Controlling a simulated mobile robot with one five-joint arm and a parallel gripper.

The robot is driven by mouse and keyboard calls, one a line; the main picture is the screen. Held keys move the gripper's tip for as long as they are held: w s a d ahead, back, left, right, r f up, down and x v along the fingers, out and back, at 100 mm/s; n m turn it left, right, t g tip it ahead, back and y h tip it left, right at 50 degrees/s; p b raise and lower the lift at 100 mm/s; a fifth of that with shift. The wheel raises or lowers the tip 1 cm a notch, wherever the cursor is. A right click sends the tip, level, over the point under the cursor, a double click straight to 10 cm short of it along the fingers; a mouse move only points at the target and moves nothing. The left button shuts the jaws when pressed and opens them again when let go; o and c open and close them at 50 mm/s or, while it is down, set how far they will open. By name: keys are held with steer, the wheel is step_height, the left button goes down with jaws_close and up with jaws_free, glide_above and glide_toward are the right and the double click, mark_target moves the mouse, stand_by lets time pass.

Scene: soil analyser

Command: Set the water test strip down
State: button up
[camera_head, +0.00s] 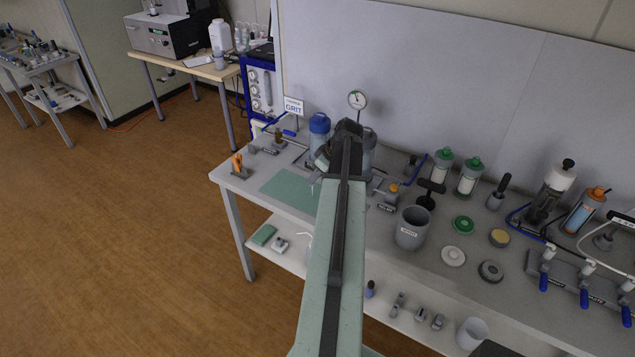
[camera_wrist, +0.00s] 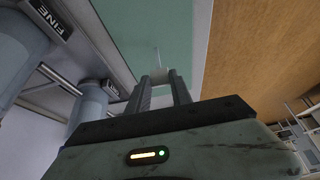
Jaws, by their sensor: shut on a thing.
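My gripper (camera_wrist: 163,78) is shut on the water test strip (camera_wrist: 157,58), a small pale piece with a thin upright end showing between and beyond the fingertips. In the wrist view the strip shows against a green mat (camera_wrist: 130,22); I cannot tell whether it touches it. In the head view the green mat (camera_head: 288,188) lies on the bench's left part, and my gripper (camera_head: 317,178) is over its right side, mostly hidden by my arm.
A blue-capped container (camera_head: 319,130) and a GRIT sign (camera_head: 293,106) stand behind the mat. An orange-handled item (camera_head: 237,162) is at the bench's left corner. A grey cup (camera_head: 411,228) and green-topped bottles (camera_head: 441,166) stand to the right. The mat's left part is clear.

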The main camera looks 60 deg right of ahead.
steer(key=shift+f, duration=0.45)
steer(key=o, duration=1)
steer(key=shift+r, duration=0.1)
steer(key=p+v, duration=1.1)
steer(key=v, duration=0.1)
steer(key=shift+s, duration=0.15)
